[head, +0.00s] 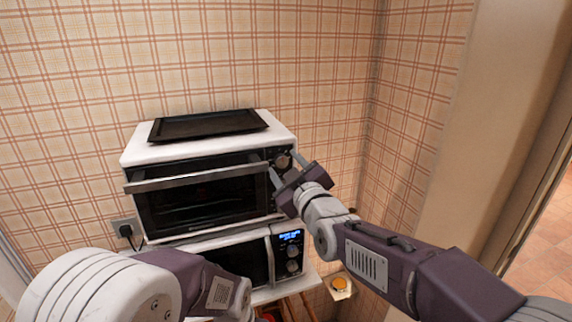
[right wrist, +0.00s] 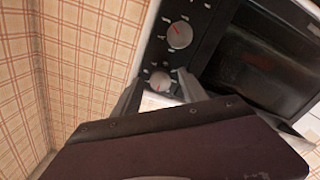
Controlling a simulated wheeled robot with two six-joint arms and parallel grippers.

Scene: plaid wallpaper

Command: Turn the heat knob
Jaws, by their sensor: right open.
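A toaster oven (head: 208,150) with a black control panel at its right side stands on top of a microwave. A grey round knob (head: 283,160) shows high on that panel. In the right wrist view I see two knobs, one knob near the fingertips (right wrist: 160,81) and another farther up (right wrist: 180,36). I cannot read which is the heat knob. My right gripper (head: 285,166) is open and empty, its fingers spread to either side of the nearer knob; contact cannot be told. It also shows in the right wrist view (right wrist: 158,92). My left arm shows low, its gripper out of view.
A black tray (head: 208,124) lies on the oven's white top. The oven door handle (head: 195,178) sticks out left of my right gripper. The microwave (head: 290,256) with a lit display is below. Plaid walls meet close on the right.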

